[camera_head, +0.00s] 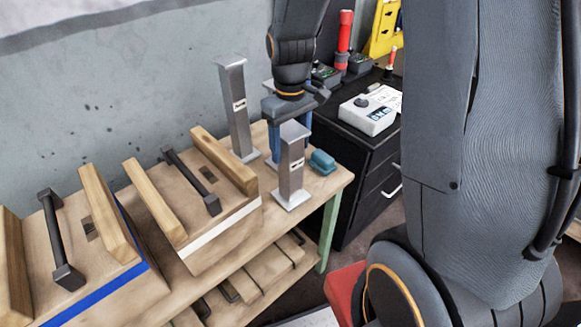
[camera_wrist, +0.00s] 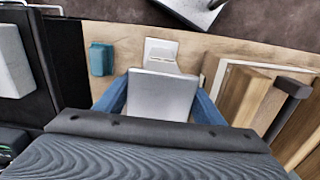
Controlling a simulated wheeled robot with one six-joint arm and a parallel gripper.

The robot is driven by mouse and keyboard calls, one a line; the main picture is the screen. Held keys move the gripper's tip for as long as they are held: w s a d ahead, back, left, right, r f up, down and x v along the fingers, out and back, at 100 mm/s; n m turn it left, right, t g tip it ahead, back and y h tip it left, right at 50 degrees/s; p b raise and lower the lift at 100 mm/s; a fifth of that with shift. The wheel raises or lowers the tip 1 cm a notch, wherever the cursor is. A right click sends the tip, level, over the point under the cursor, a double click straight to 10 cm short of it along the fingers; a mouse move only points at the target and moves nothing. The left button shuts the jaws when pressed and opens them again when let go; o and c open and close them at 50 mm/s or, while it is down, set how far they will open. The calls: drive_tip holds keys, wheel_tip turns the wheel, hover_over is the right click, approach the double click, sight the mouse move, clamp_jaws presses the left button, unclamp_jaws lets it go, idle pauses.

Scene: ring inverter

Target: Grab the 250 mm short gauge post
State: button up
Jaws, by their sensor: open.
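Two silver gauge posts stand upright on the wooden bench. The shorter post (camera_head: 291,168) is at the front, near the bench's right end. The taller post (camera_head: 238,115) is behind it to the left, by the wall. My gripper (camera_head: 289,140) points down at the shorter post, its blue fingers partly hidden behind that post. In the wrist view, my open gripper (camera_wrist: 160,108) has one finger on each side of the shorter post's square top (camera_wrist: 162,90). I cannot tell whether the fingers touch it.
A teal block (camera_head: 322,162) lies right of the shorter post; it also shows in the wrist view (camera_wrist: 101,59). Wooden crates with dark handles, one white-striped (camera_head: 222,229), fill the bench's left. A black cabinet (camera_head: 368,160) carrying a white device (camera_head: 368,111) stands at right.

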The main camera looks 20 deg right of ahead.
sight(291, 167)
drive_tip(key=shift+f+p, duration=0.45)
drive_tip(key=shift+f, duration=2)
drive_tip(key=c, duration=1.1)
drive_tip(key=shift+o, duration=0.2)
drive_tip(key=shift+r, duration=0.1)
